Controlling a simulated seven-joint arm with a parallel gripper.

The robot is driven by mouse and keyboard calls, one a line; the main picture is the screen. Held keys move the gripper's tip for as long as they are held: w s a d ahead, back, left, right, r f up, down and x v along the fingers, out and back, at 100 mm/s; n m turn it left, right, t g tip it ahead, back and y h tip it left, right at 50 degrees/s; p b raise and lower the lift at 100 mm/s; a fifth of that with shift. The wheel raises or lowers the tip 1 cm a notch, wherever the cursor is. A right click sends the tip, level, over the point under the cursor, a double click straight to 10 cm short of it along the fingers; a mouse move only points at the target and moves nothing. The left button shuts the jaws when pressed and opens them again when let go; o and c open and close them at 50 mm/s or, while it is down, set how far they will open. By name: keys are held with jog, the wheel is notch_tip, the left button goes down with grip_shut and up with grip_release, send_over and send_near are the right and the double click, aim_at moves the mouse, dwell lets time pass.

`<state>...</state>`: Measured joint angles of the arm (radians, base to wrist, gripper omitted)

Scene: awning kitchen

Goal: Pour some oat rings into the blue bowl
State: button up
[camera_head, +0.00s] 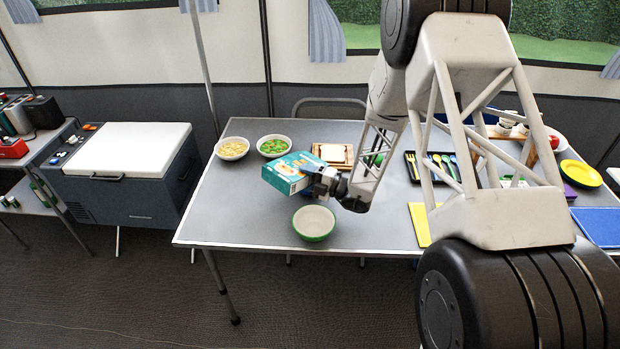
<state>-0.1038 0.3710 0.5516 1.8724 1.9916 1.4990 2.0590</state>
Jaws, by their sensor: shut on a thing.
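My gripper (322,181) is shut on a teal box (288,175) with a white and orange printed face, which looks like the oat rings box. The box is tilted and held above the table, to the left of my gripper. A bowl (314,224) with a green outside and a pale grey inside stands on the table just below and in front of the box. I see no oat rings in it, and nothing is seen falling from the box. I cannot make out a clearly blue bowl; my arm hides part of the table.
Two bowls of food, one yellowish (232,148) and one green (273,146), stand behind the box at the left. A cutlery tray (437,168) and yellow mat (419,224) lie to the right. The table's front left is clear.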

jog(key=shift+w+f+m, duration=0.15)
jog(key=shift+m, duration=0.45)
dwell(1.0)
jog(key=shift+w+d+r+m+t+y, duration=0.15)
jog(key=shift+r+m, duration=0.1)
jog(key=shift+r, duration=0.15)
jog(key=shift+d+r+m+t+y, duration=0.1)
jog(key=shift+r+m+t, duration=0.1)
jog(key=shift+r+m, duration=0.15)
jog(key=shift+w+d+r+m+t+y, duration=0.1)
jog(key=shift+r+m+t+y, duration=0.1)
jog(key=shift+r, duration=0.25)
dwell(1.2)
jog(key=shift+w+d+r+m+t, duration=0.25)
jog(key=shift+w+r+m, duration=0.1)
jog(key=shift+m, duration=0.45)
dwell(1.4)
jog(key=shift+a, duration=0.1)
jog(key=shift+s+a+f+n, duration=0.2)
jog(key=shift+s+f+n, duration=0.15)
jog(key=shift+n, duration=0.35)
jog(key=shift+s+a+f+n+g+h, duration=0.15)
jog(key=shift+f+n+g, duration=0.2)
jog(key=shift+f+n, duration=0.25)
jog(key=shift+s+a+f+n+g+h, duration=0.15)
jog(key=shift+f+n+g, duration=0.25)
jog(key=shift+f, duration=0.25)
jog(key=shift+r, duration=0.1)
jog(key=shift+s+r+n, duration=0.1)
jog(key=shift+n, duration=0.3)
